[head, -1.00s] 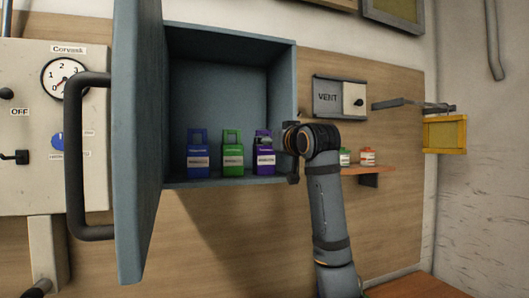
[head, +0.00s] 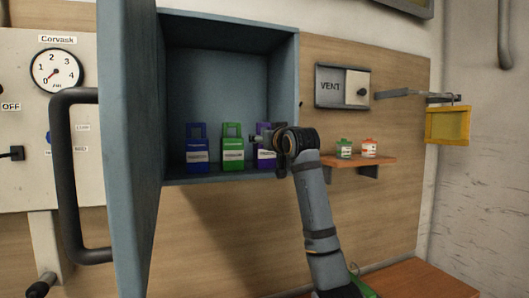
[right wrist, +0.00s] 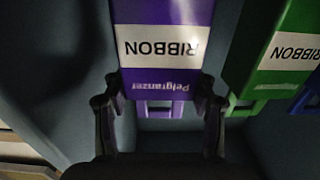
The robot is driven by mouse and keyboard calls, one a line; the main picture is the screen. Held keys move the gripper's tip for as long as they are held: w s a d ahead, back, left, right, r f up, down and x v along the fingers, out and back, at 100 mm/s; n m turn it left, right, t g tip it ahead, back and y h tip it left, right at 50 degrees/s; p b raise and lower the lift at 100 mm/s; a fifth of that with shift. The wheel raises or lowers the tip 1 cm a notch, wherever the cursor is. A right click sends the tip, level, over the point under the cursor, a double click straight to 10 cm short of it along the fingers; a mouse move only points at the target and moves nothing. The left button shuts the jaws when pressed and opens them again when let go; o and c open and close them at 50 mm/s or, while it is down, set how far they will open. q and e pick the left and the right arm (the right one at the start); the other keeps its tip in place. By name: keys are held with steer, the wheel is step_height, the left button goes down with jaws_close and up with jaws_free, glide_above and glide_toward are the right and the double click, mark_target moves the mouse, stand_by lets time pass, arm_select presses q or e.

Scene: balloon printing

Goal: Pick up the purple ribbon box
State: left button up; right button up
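The purple ribbon box (head: 266,160) stands upright at the right end of a row inside the open blue cabinet (head: 231,16). My right gripper (head: 262,138) is in front of its upper part and partly hides it. In the right wrist view the purple box (right wrist: 161,78) appears upside down, with its handle towards the bottom. There my right gripper (right wrist: 161,102) is open, one finger on each side of the box's handle end. I cannot tell whether either finger touches it. My left gripper is not in view.
A green box (head: 232,155) stands close beside the purple one, and a blue box (head: 197,155) is further left. The cabinet door (head: 128,140) is swung open on the left. A small shelf (head: 350,161) with two little jars is right of the cabinet.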

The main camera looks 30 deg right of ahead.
steer(key=c, duration=0.4)
steer(key=shift+s+a+r+b, duration=0.1)
steer(key=shift+r+b, duration=0.05)
steer(key=shift+b, duration=0.15)
steer(key=shift+s+r+b, duration=0.1)
steer(key=shift+r+b, duration=0.2)
steer(key=shift+r, duration=0.05)
step_height(320, 180, up, 6)
steer(key=shift+a+r+b, duration=0.15)
steer(key=shift+r+b, duration=0.05)
steer(key=shift+b, duration=0.1)
steer(key=s+a+b, duration=0.8)
steer(key=s+a, duration=0.3)
steer(key=a, duration=0.4)
steer(key=shift+s+a+f, duration=0.15)
steer(key=shift+s+a, duration=0.1)
steer(key=shift+s, duration=0.15)
